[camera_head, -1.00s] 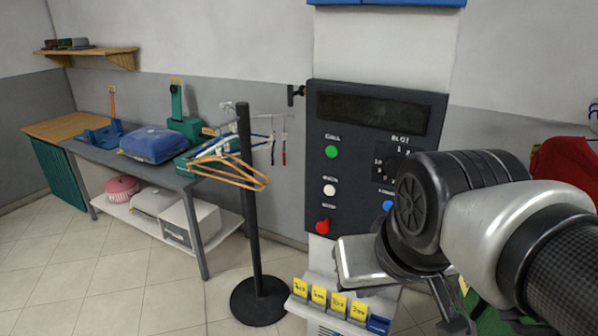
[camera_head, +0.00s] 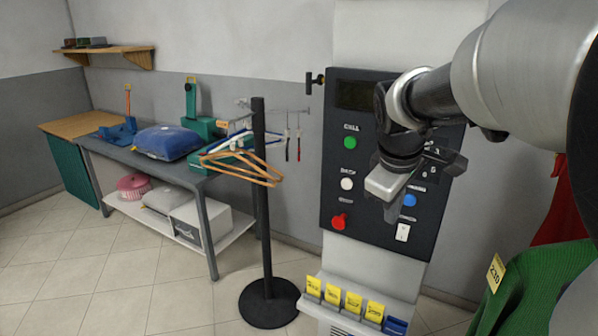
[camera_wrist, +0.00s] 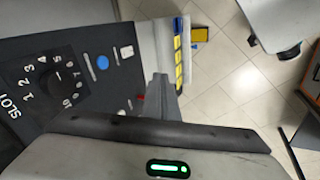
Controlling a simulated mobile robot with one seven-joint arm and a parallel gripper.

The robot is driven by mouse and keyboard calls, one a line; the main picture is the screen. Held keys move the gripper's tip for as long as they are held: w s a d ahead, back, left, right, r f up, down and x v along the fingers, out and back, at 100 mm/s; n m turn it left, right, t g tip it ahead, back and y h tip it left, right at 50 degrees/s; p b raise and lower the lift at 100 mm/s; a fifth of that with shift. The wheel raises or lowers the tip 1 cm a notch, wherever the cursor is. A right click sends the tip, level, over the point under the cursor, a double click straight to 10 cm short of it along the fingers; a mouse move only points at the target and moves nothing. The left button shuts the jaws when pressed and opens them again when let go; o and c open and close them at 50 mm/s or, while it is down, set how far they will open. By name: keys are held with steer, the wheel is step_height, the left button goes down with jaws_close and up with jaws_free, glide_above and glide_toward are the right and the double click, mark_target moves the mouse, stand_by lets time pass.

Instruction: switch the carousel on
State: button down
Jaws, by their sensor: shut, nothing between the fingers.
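My gripper (camera_head: 393,212) is shut and empty, in front of the panel's right half, above the rocker switch. It partly hides the slot dial in the head view. The wrist view shows the dial (camera_wrist: 68,85), blue button (camera_wrist: 102,62) and rocker switch (camera_wrist: 126,52), with my gripper (camera_wrist: 160,82) apart from the switch in the picture.
A ledge with yellow numbered tags (camera_head: 334,295) juts out below the panel. A black post (camera_head: 262,200) with hangers (camera_head: 240,168) stands to the left. Green and red garments (camera_head: 535,285) hang at the right. A work table (camera_head: 205,190) stands at the back left.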

mark_target(401, 234)
steer(key=w+d+f+n+g+b, duration=0.1)
steer(key=w+d+f+n, duration=0.2)
steer(key=w+d+f, duration=0.3)
steer(key=shift+w+f, duration=0.7)
steer(key=shift+w, duration=0.05)
steer(key=x, duration=0.3)
steer(key=w+x, duration=0.1)
steer(key=x, duration=0.3)
steer(key=w+d+x, duration=0.1)
steer(key=x, duration=0.3)
steer(key=shift+r, duration=0.2)
steer(key=shift+w+d, duration=0.35)
steer(key=shift+w, duration=0.1)
steer(key=shift+w, duration=0.1)
